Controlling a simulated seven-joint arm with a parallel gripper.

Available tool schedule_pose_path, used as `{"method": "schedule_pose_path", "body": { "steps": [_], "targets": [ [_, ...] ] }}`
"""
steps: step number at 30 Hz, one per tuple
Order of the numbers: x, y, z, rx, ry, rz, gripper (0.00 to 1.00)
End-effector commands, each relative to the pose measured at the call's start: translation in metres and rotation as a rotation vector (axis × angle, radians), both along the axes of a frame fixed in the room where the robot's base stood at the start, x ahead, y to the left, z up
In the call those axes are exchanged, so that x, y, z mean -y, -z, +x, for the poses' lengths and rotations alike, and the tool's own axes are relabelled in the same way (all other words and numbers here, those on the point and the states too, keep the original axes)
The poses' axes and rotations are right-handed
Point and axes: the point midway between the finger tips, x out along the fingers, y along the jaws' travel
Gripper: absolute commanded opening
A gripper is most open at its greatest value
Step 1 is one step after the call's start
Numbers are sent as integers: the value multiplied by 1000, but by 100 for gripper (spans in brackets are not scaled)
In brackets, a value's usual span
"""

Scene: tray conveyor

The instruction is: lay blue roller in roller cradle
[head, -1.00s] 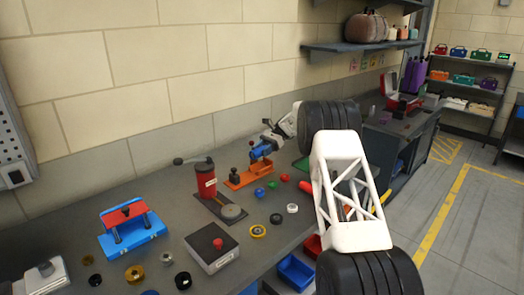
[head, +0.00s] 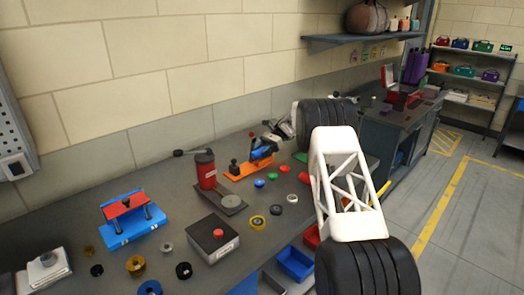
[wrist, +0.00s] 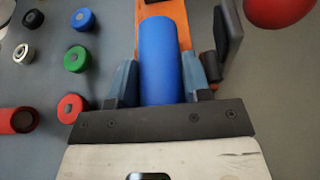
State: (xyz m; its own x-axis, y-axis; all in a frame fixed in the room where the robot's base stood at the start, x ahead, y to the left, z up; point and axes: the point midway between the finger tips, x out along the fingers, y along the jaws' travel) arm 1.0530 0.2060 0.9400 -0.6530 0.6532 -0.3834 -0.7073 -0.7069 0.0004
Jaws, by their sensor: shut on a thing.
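A plain blue roller (wrist: 160,58) is held lengthwise between the two blue-grey fingers of my gripper (wrist: 166,75) in the wrist view. In the head view my gripper (head: 263,152) is low over the orange-based fixture (head: 240,172), with blue showing at its fingers. The orange base (wrist: 150,8) lies under the roller in the wrist view, and a dark upright plate (wrist: 229,32) stands just right of it. I cannot tell whether this fixture is the roller cradle, or whether the roller touches it. Its middle is hidden by the roller and fingers.
A red cylinder device (head: 206,172) stands left of the orange fixture. Several small coloured caps (head: 277,209) lie in front of it. A blue-and-red fixture (head: 128,215) and a grey box with a red button (head: 212,240) are further left. A blue bin (head: 295,263) is below the bench edge.

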Motion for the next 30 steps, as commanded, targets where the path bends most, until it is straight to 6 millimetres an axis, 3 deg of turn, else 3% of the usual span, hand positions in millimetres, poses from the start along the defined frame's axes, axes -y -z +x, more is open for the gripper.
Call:
{"method": "schedule_pose_path", "body": {
  "steps": [17,18,21,23,30],
  "targets": [
    [0,1,0,0,0,0,14],
    [0,1,0,0,0,0,50],
    [0,1,0,0,0,0,66],
    [0,1,0,0,0,0,74],
    [-1,2,0,0,1,0,74]
  ]
}}
